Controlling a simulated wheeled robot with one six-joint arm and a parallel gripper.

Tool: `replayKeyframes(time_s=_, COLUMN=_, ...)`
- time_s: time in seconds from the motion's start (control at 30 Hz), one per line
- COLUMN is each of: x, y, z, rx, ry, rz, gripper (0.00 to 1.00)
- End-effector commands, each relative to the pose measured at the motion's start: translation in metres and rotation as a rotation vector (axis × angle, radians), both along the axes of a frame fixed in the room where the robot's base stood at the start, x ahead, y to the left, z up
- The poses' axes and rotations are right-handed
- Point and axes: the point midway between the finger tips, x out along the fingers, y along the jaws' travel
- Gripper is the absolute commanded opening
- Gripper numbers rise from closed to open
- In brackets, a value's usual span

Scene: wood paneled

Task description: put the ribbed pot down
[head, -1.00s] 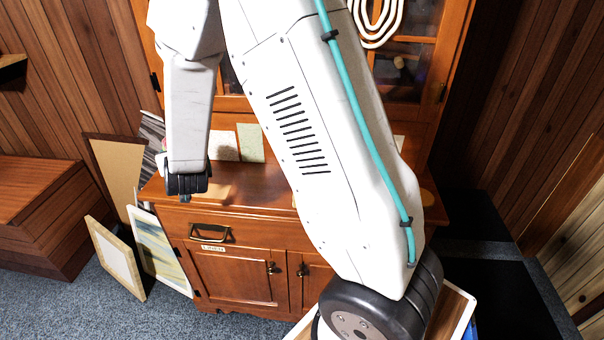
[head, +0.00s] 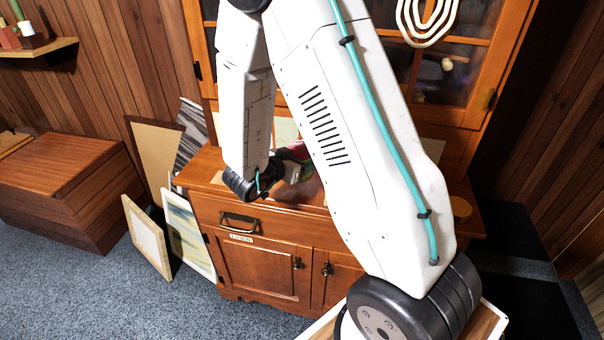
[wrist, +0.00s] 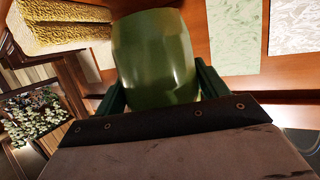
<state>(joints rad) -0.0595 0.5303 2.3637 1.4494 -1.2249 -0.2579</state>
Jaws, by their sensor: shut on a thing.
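The ribbed pot (wrist: 155,62) is green and glossy, and fills the upper middle of the wrist view. My gripper (wrist: 160,88) is shut on it, with a dark green finger on each side. In the head view my gripper (head: 288,170) is over the wooden cabinet's top (head: 198,172). My arm covers part of that area, and the pot cannot be made out clearly there. I cannot tell whether the pot's base touches the cabinet top.
In the wrist view a pale green sheet (wrist: 233,38) and a marbled sheet (wrist: 293,40) are right of the pot. Yellow textured blocks (wrist: 60,35) are at upper left.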

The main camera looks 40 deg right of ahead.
Motion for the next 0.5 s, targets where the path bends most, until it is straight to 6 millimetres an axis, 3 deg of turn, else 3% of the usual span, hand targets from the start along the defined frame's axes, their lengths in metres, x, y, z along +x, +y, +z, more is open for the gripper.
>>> replayKeyframes(time_s=0.3, x=0.0, y=0.0, z=-0.039, rx=-0.001, ry=0.002, rz=0.002, gripper=0.39)
replayKeyframes(time_s=0.5, x=0.001, y=0.0, z=-0.045, rx=0.001, ry=-0.003, rz=0.002, gripper=0.39)
